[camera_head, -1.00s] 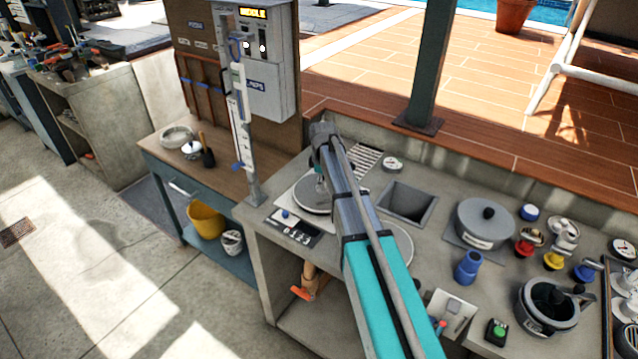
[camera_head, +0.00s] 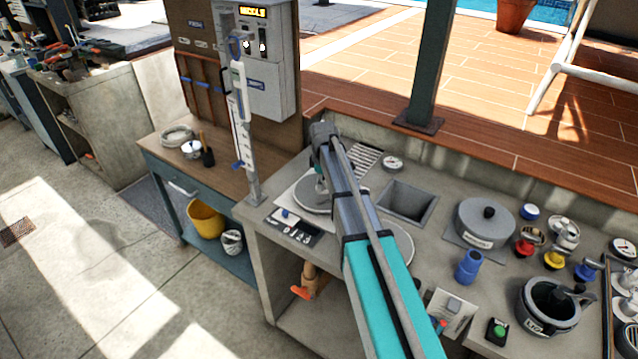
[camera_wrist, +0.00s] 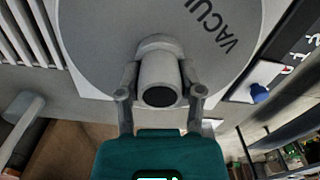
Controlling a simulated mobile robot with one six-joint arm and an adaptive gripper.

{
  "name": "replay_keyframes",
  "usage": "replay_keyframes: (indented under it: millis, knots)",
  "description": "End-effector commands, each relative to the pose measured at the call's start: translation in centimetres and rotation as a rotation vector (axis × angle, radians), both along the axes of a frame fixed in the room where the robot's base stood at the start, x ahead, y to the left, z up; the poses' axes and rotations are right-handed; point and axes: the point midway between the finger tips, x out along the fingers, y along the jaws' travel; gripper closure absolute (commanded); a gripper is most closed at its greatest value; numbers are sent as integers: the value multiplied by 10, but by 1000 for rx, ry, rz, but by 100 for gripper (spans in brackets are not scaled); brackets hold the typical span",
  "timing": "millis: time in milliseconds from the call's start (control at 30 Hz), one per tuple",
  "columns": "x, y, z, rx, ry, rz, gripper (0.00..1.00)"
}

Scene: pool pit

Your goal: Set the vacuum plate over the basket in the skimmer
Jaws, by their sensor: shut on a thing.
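The vacuum plate (camera_wrist: 100,45) is a grey disc with dark lettering and a short round hose neck (camera_wrist: 158,75). My gripper (camera_wrist: 160,93) is shut on the neck, one finger on each side. In the head view the plate (camera_head: 308,203) shows over a pale square mat left of my arm, which hides part of it. I cannot tell whether it touches the mat. A square dark opening (camera_head: 407,200) lies in the counter to the right. A round pale disc or rim (camera_head: 404,243) is half hidden behind my arm. I cannot tell which is the skimmer; no basket is clearly visible.
A lidded grey pot (camera_head: 484,222), a blue fitting (camera_head: 468,267) and several coloured caps crowd the counter's right. A slotted grate (camera_head: 366,158) and a gauge (camera_head: 392,163) lie behind. An upright white tube (camera_head: 240,120) and grey control box (camera_head: 265,60) stand at the left.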

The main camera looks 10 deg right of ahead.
Motion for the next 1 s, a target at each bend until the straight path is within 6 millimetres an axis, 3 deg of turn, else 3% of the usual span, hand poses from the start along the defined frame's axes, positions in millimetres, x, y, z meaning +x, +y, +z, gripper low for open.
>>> replay_keyframes:
  millis: [1000]
  knots:
    - [0, 0, -12, 0, 0, 0, 100]
